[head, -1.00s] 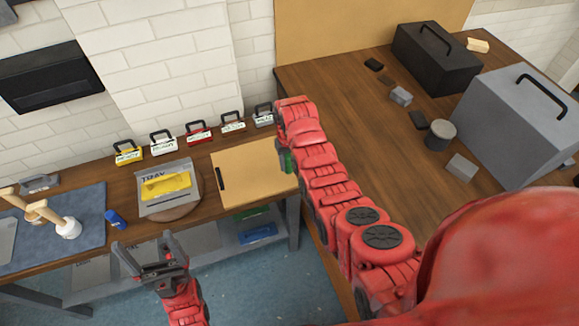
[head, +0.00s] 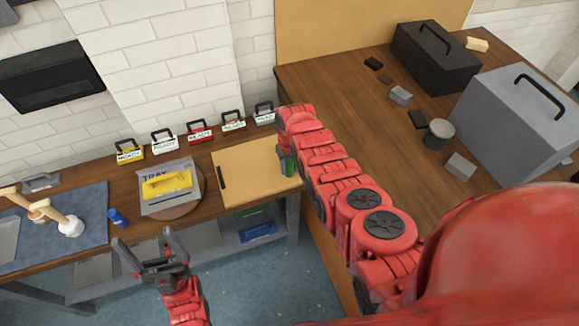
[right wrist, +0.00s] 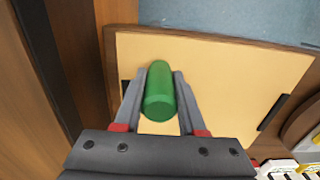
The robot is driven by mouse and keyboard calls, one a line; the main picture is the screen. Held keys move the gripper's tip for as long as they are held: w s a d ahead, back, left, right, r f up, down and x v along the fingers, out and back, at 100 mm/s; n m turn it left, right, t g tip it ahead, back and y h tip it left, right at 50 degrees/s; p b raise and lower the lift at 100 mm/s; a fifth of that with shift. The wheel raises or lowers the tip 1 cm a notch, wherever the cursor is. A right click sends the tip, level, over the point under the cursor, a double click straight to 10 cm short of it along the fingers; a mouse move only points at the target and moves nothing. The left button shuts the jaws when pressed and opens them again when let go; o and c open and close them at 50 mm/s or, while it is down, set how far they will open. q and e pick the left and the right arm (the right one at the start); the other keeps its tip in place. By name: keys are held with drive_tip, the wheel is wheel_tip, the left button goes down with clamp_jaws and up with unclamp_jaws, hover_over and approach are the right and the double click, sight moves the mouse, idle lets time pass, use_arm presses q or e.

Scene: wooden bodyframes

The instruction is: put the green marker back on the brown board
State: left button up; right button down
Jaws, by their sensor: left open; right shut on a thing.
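The green marker (right wrist: 160,92) is between the fingers of my right gripper (right wrist: 158,90), which is shut on it. In the head view the marker (head: 289,166) shows at the right part of the brown board (head: 250,185), below my right gripper (head: 287,158). The board also lies behind the marker in the right wrist view (right wrist: 225,75). I cannot tell whether the marker touches the board. A black marker (head: 222,178) lies at the board's left edge. My left gripper (head: 155,245) is open and empty, in front of the workbench.
A tray (head: 150,203) with a yellow item stands left of the board. A blue cylinder (head: 118,217) is near the tray. Several small labelled toolboxes (head: 200,132) line the wall. A large table (head: 330,85) with grey and black boxes stands at the right.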

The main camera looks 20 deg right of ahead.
drive_tip(key=shift+f, duration=0.15)
drive_tip(key=c, duration=0.9)
unclamp_jaws()
drive_tip(key=shift+f, duration=0.1)
drive_tip(key=shift+c, duration=0.2)
drive_tip(key=o, duration=0.5)
drive_tip(key=shift+c, duration=0.2)
